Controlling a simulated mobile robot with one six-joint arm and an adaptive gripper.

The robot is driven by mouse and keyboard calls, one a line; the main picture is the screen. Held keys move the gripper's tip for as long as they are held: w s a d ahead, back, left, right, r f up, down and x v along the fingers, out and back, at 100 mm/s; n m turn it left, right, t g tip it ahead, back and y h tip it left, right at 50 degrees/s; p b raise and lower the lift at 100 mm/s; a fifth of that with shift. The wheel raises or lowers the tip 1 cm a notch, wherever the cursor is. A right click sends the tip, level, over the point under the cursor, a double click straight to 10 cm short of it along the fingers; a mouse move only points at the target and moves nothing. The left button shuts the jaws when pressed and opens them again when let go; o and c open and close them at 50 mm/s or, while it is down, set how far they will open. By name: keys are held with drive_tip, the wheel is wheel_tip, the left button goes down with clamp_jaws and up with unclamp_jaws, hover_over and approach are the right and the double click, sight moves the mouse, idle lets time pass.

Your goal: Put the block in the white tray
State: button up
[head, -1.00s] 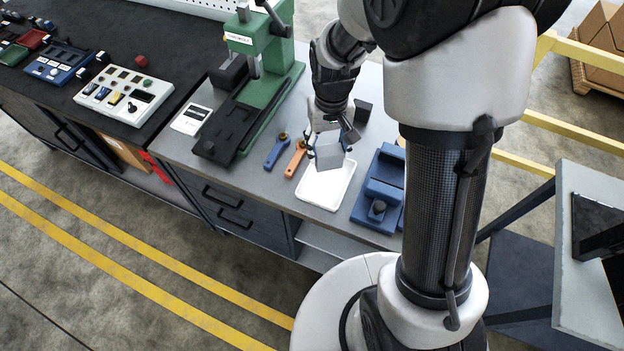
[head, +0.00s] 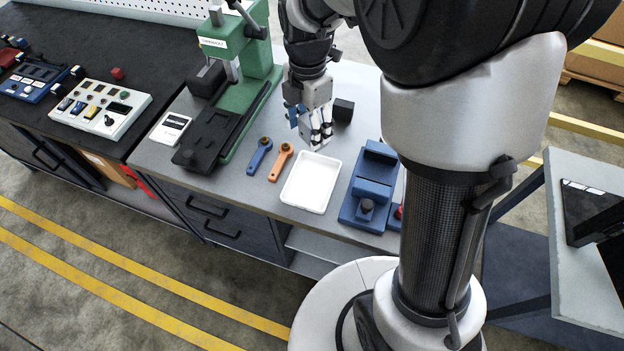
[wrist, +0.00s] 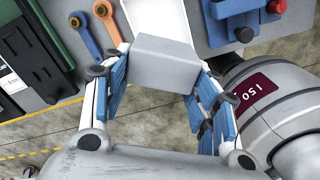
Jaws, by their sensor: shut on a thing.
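My gripper (wrist: 160,80) is shut on a grey block (wrist: 165,64), with blue-padded fingers on both sides of it in the wrist view. In the head view my gripper (head: 316,138) hangs just behind the white tray (head: 311,182), and the block cannot be made out clearly among the fingers. The tray is a shallow rectangle near the bench's front edge and looks empty in the head view. In the wrist view the tray (wrist: 158,16) lies beyond the block, which covers part of it.
A blue fixture (head: 370,190) stands right of the tray. Orange (head: 281,162) and blue (head: 259,156) wrenches lie left of it. A black cube (head: 343,110) sits behind. A green press (head: 245,95) stands farther left. The bench edge is close in front.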

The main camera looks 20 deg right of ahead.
sight(308, 143)
drive_tip(key=shift+r+n, duration=0.3)
drive_tip(key=shift+n, duration=0.5)
wheel_tip(308, 143, down, 20)
drive_tip(key=b, duration=0.5)
drive_tip(key=shift+w+r, duration=0.1)
drive_tip(key=shift+r, duration=0.05)
drive_tip(key=o, duration=1.4)
wheel_tip(308, 143, up, 12)
drive_tip(key=p, duration=0.3)
drive_tip(key=shift+r, duration=0.1)
drive_tip(key=s+r+m+t, duration=0.2)
drive_tip(key=s+r+m, duration=0.6)
drive_tip(key=s+m, duration=0.2)
drive_tip(key=s+d+r+m+t, duration=0.1)
drive_tip(key=s+r+m+t, duration=0.1)
drive_tip(key=s+r+m, duration=0.6)
drive_tip(key=s+m, duration=0.3)
drive_tip(key=m, duration=0.3)
drive_tip(key=shift+t, duration=0.3)
